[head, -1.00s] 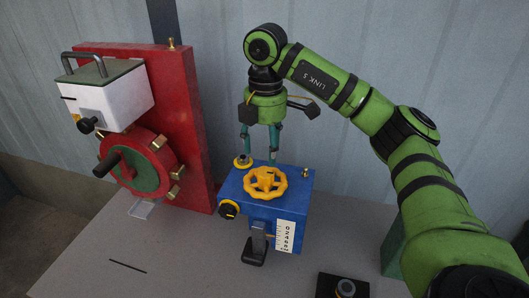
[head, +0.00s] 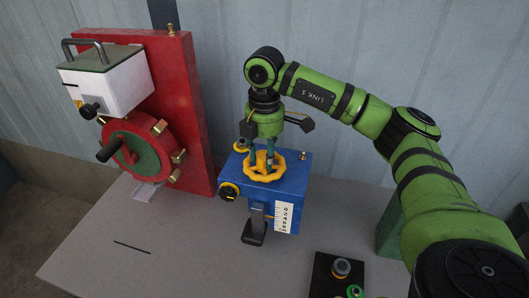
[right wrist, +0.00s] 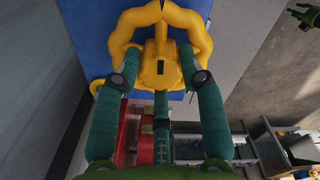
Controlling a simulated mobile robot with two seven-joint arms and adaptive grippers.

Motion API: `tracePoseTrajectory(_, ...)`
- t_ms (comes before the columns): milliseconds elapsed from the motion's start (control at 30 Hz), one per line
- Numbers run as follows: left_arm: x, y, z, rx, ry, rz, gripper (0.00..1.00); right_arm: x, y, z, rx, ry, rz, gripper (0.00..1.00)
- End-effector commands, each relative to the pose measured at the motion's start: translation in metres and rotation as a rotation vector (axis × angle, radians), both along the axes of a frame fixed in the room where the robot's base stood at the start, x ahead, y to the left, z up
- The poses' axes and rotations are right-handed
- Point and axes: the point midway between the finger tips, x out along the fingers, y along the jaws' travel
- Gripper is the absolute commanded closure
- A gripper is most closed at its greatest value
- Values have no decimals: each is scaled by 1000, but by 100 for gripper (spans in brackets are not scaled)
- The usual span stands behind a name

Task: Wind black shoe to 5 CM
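The black shoe (head: 254,236) hangs on a grey stem below the front of a blue box (head: 290,180), near the table top. A white scale (head: 284,217) with small marks stands beside the stem; I cannot read its value. A yellow handwheel (head: 279,174) lies flat on top of the box. My right gripper (head: 262,160) points down into the wheel from above. My left gripper is not in view.
A red panel (head: 191,110) with a red crank wheel (head: 121,148) and white box (head: 120,90) stands left. A black button box (head: 325,275) sits at the front right.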

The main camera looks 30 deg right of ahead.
Motion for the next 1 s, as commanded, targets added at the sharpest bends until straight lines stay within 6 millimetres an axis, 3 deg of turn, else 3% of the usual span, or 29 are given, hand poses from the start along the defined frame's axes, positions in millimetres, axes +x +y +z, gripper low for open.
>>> tracePoseTrajectory(467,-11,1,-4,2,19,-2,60,0,0,-2,-2,1,58,92)
tracePoseTrajectory(1000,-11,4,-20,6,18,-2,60,0,-1,-2,-2,2,498,92)
